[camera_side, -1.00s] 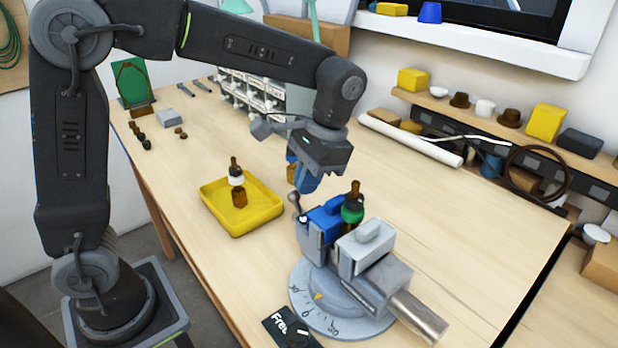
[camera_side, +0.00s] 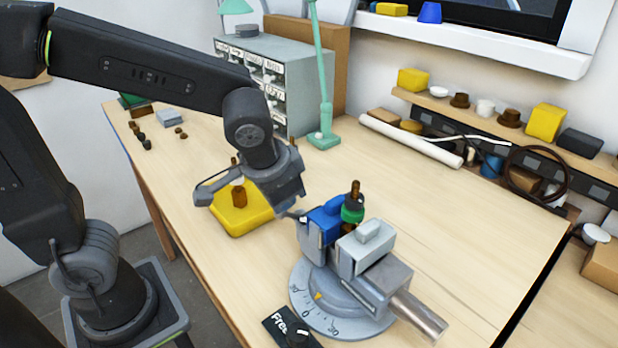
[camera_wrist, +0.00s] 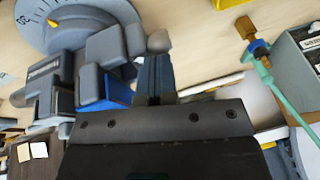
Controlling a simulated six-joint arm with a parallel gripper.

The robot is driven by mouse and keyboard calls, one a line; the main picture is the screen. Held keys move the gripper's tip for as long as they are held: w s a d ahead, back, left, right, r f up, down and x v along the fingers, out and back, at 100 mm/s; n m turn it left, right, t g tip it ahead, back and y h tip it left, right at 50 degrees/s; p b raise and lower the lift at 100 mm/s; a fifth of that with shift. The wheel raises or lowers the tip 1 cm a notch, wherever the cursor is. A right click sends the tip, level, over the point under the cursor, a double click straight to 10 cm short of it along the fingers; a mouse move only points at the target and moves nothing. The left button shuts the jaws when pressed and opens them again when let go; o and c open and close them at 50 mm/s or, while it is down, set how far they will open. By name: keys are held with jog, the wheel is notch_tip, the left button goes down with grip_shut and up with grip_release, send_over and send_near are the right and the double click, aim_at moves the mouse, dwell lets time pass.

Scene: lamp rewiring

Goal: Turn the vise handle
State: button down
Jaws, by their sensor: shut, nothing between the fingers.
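The grey vise (camera_side: 375,270) stands on a round dial base on the bench, with blue (camera_side: 325,218) and grey jaw parts on top. A brown and green lamp part (camera_side: 352,208) stands upright between its jaws. My gripper (camera_wrist: 154,70) is shut and empty, on the left side of the vise in the side view. In the wrist view, the handle's grey ball end (camera_wrist: 160,42) appears right at the fingertips; I cannot tell whether they touch. In the side view my wrist hides most of the fingers and part of the handle.
A grey drawer cabinet (camera_side: 285,62) and a green lamp stand (camera_side: 323,138) are at the back. A dark block marked "Free" (camera_side: 283,322) lies in front of the vise. The bench right of the vise is clear.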

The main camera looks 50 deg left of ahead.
jog(key=shift+s+f, duration=1.25)
jog(key=shift+s, duration=0.05)
jog(key=shift+f, duration=0.1)
jog(key=s+v, duration=0.1)
jog(key=v, duration=1.2)
jog(key=shift+s+d+f, duration=0.15)
jog(key=shift+s+f, duration=0.05)
jog(key=shift+s, duration=0.05)
jog(key=a+f+n+t+h, duration=0.1)
jog(key=a+f, duration=0.4)
jog(key=a, duration=0.2)
jog(key=shift+t+h, duration=0.3)
jog(key=shift+t, duration=0.1)
